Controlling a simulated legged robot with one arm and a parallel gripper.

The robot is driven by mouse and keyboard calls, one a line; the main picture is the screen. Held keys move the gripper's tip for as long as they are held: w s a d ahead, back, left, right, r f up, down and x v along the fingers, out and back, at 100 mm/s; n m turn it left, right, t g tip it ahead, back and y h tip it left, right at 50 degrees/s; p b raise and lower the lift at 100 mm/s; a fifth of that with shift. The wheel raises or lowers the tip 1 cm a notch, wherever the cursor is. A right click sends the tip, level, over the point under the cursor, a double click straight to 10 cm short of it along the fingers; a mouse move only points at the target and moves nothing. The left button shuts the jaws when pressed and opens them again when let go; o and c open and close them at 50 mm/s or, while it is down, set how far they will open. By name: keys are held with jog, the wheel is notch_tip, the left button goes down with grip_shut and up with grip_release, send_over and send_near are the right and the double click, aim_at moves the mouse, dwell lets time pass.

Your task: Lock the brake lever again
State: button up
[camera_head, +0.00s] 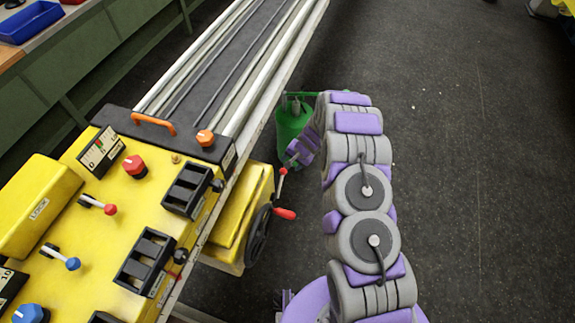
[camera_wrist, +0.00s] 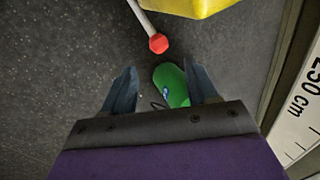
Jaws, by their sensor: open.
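The brake lever, a pale rod with a red knob (camera_head: 283,171), stands out from the side of the yellow housing. In the wrist view its red knob (camera_wrist: 158,43) is ahead of my gripper (camera_wrist: 162,84), beyond the fingertips and between their lines. The two fingers are spread and nothing is held between them. In the head view my gripper (camera_head: 300,152) is a little above and right of the lever knob, partly hidden by my arm. The lever and gripper look apart.
A handwheel (camera_head: 259,234) with a red handle (camera_head: 285,213) sits just below the lever. A green object (camera_head: 292,122) stands behind my gripper and shows beyond the fingers (camera_wrist: 172,85). The yellow control panel (camera_head: 125,205) and boom rails (camera_head: 235,65) are left. Floor at right is clear.

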jog(key=shift+v, duration=1.9)
